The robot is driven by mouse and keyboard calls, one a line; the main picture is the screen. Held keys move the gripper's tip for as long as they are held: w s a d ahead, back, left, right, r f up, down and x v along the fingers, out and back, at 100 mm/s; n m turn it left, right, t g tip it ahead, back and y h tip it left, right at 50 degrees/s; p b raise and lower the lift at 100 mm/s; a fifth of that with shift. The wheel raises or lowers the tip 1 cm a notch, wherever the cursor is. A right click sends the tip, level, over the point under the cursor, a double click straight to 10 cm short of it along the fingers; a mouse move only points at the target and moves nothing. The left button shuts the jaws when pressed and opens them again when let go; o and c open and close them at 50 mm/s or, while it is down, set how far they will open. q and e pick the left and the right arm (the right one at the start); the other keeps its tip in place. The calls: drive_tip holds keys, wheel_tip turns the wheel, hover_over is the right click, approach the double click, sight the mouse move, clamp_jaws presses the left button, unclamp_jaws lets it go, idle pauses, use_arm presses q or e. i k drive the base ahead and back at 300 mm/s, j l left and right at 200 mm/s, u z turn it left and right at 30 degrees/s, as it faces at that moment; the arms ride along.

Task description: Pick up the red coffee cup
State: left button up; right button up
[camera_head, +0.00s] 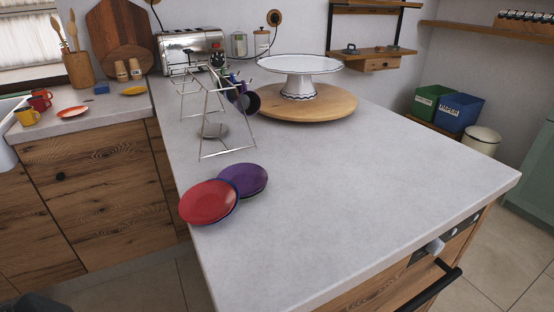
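A red coffee cup (40,101) stands on the left counter (85,118), close to the window. A yellow cup (27,117) is just in front of it and hides part of the red cup. A red saucer (72,112) lies to the right of the cups. A wire cup rack (222,118) stands on the grey countertop, with dark purple and blue cups hanging on its far right side. Neither of my grippers shows clearly in the head view.
Red and purple plates (207,202) (243,179) overlap at the grey countertop's (370,180) left edge. A white cake stand (299,85) stands on a round wooden board (335,104). A toaster (190,50) is behind the rack. The countertop's front right is clear.

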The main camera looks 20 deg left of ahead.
sight(39, 102)
drive_tip(key=u, duration=2.05)
